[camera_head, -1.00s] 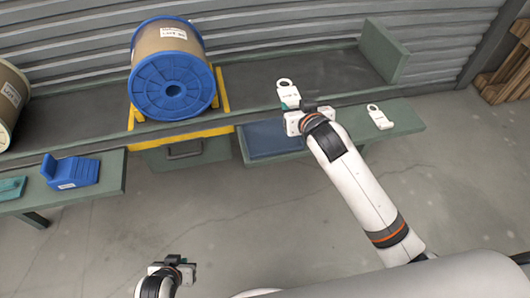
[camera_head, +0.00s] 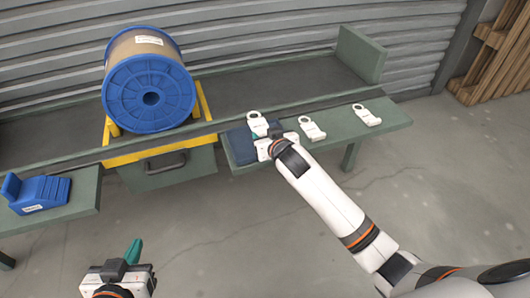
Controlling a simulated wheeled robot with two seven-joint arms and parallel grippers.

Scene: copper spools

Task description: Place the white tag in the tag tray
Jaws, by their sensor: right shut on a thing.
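My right gripper (camera_head: 265,140) is shut on a white tag (camera_head: 254,117) with a round hole at its top end. The tag is over or at the far part of the dark blue tag tray (camera_head: 238,148) on the right bench; I cannot tell whether it touches the tray. The gripper and arm hide part of the tray. Two more white tags lie on the bench to the right, a nearer one (camera_head: 313,132) and a farther one (camera_head: 368,118). My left gripper (camera_head: 133,252) is low at the left, over the floor, with a teal part pointing up; its opening is unclear.
A large spool with blue flanges (camera_head: 150,92) stands in a yellow cradle (camera_head: 150,150) behind, left of the tray. A blue block (camera_head: 42,196) sits on the left bench (camera_head: 75,205). A green end plate (camera_head: 362,55) closes the back shelf. Floor in front is clear.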

